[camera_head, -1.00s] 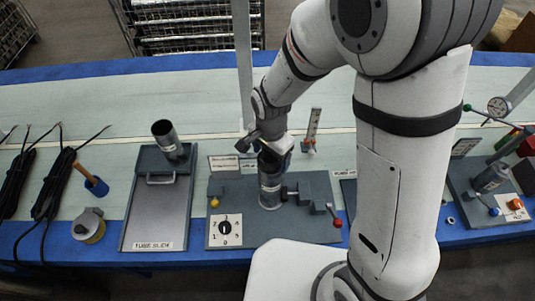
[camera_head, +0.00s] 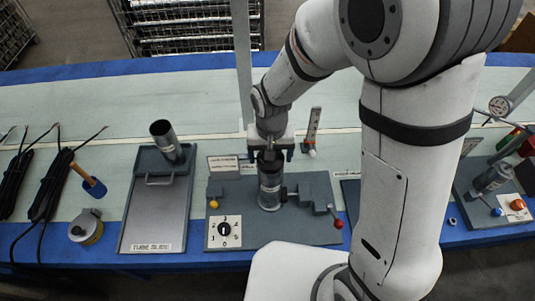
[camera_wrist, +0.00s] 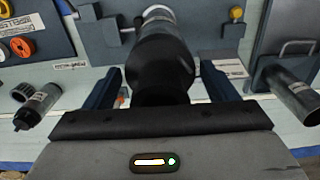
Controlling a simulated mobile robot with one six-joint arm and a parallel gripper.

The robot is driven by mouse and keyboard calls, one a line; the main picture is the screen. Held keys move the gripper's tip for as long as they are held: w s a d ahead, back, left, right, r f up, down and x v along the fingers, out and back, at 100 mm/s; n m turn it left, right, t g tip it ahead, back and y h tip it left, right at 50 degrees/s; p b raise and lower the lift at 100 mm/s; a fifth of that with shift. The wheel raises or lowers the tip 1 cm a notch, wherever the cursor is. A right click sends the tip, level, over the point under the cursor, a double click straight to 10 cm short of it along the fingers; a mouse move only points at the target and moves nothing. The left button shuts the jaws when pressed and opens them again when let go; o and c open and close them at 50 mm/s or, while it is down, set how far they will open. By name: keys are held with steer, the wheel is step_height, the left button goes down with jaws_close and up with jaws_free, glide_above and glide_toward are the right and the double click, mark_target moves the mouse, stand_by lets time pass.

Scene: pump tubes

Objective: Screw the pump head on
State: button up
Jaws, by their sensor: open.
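The pump tube (camera_head: 270,192) is a silver cylinder standing in the grey fixture (camera_head: 320,217) in the head view. The dark pump head (camera_head: 270,159) is at its top; in the wrist view it is a wide black cylinder (camera_wrist: 160,68) in the middle, with the silver tube (camera_wrist: 158,12) beyond it. My gripper (camera_head: 270,147) points down over the pump head. In the wrist view my gripper (camera_wrist: 161,78) is open, with one finger on each side of the pump head and visible gaps. I cannot tell whether the pump head's threads are engaged.
Left of the fixture is a tray (camera_head: 152,222) with a tilted open tube (camera_head: 165,140). A numbered dial (camera_head: 224,230) and a red-knobbed lever (camera_head: 337,222) are on the fixture. Black cables (camera_head: 45,190) lie far left.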

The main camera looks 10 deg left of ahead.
steer(key=n, duration=0.3)
steer(key=shift+n, duration=0.3)
steer(key=n+b, duration=0.1)
steer(key=n, duration=0.2)
steer(key=shift+n, duration=0.3)
steer(key=c, duration=0.8)
steer(key=shift+c, duration=0.2)
steer(key=shift+m, duration=1.7)
steer(key=shift+m, duration=0.3)
steer(key=shift+m+b, duration=0.35)
steer(key=shift+m, duration=1.05)
